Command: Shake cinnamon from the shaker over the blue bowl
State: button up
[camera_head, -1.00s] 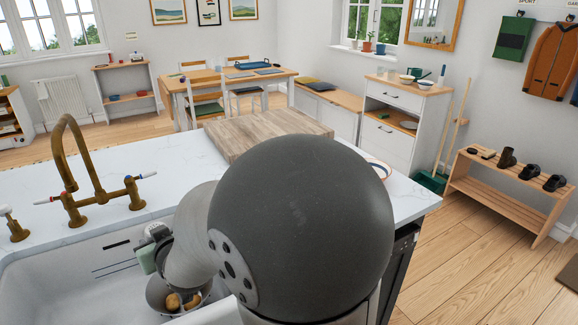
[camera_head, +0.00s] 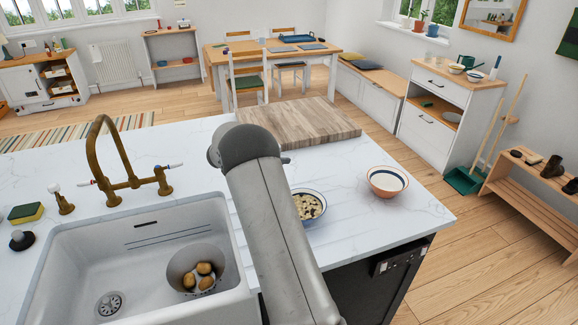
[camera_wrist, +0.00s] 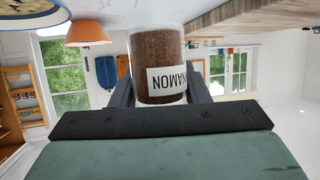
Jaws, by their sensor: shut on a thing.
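The cinnamon shaker (camera_wrist: 158,62), a clear jar of brown powder with a white label, is between the fingers of my gripper (camera_wrist: 160,92) in the wrist view. The gripper is shut on it. That view is upside down, with the counter along its top. In the head view my arm hides the gripper and shaker. The blue bowl (camera_head: 322,207), blue-rimmed and holding pale pieces, stands on the counter just right of my arm, partly hidden by it. Its blue-patterned side also shows at the wrist view's top left (camera_wrist: 30,17). I cannot tell whether the shaker touches the counter.
A terracotta bowl (camera_head: 388,182) with a blue ring inside stands right of the blue bowl. A wooden board (camera_head: 300,122) lies behind. The sink (camera_head: 75,262) at left holds a metal colander (camera_head: 178,270) with potatoes. The brass tap (camera_head: 124,170) rises behind the sink.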

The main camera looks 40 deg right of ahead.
jog(key=s+f+m+g, duration=0.1)
jog(key=s+d+f+m+g+p, duration=0.1)
jog(key=f, duration=0.1)
jog(key=s+f+m+g, duration=0.1)
jog(key=f+g, duration=0.1)
jog(key=shift+s+d+f+m+y+p, duration=0.2)
jog(key=shift+d+f+m+y+p, duration=0.1)
jog(key=shift+d+p, duration=0.1)
jog(key=shift+s+f+m+g, duration=0.25)
jog(key=shift+s+m+g, duration=0.05)
jog(key=s+r+m+t+h+b, duration=0.2)
jog(key=m+b, duration=0.6)
jog(key=b, duration=1.1)
jog(key=s+a+r+m+t+h+b, duration=0.1)
jog(key=s+r+m+t+b, duration=0.3)
jog(key=b, duration=1.5)
jog(key=s+m+t+h, duration=0.1)
jog(key=s+m+t, duration=0.1)
jog(key=m+t, duration=0.2)
jog(key=shift+s+t+b, duration=0.25)
jog(key=shift+t+b, duration=0.05)
jog(key=shift+t, duration=0.2)
